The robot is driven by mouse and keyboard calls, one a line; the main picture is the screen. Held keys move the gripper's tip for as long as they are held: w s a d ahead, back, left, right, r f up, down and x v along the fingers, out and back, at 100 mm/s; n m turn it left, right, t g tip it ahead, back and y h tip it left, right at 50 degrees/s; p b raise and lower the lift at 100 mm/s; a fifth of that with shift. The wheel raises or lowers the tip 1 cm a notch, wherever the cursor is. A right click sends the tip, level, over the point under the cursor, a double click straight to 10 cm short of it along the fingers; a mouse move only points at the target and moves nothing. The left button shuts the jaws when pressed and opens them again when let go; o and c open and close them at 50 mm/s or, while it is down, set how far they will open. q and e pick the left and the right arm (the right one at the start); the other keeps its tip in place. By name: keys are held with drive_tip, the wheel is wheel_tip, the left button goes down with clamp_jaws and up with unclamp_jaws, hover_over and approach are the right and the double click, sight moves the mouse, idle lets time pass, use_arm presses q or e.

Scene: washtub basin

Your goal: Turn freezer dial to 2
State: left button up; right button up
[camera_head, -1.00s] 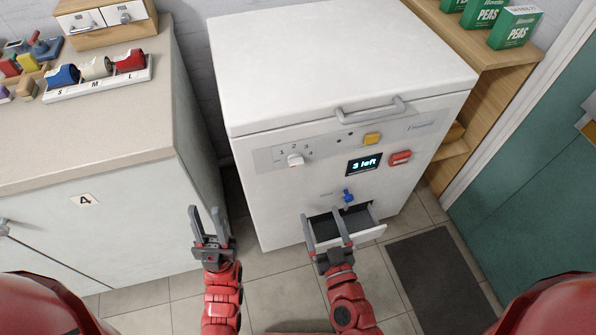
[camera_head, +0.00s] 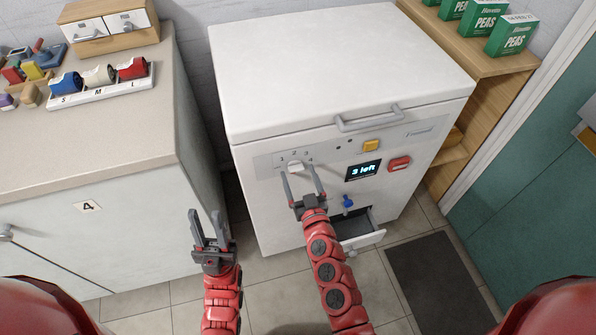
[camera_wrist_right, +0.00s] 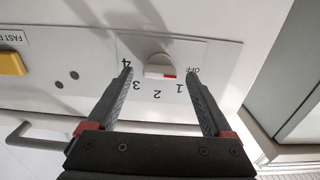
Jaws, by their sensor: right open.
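The freezer (camera_head: 340,65) is a white chest unit in the head view. Its dial (camera_head: 296,167) is a white knob on the front panel, with numbers around it. In the right wrist view, upside down, the dial (camera_wrist_right: 158,66) has a red mark pointing right, near OFF and 1. My right gripper (camera_head: 299,174) is open, its fingers on either side of the dial; the wrist view shows gaps beside the knob. I cannot tell whether the fingertips touch the panel. My left gripper (camera_head: 206,217) is open and empty, left of the freezer.
The panel has a yellow button (camera_head: 370,146), a display (camera_head: 363,170) reading "3 left" and a red button (camera_head: 399,163). A counter (camera_head: 80,130) stands left, a wooden shelf (camera_head: 478,110) right.

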drive_tip(key=shift+w+a, duration=0.15)
drive_tip(key=shift+w, duration=0.5)
clamp_jaws()
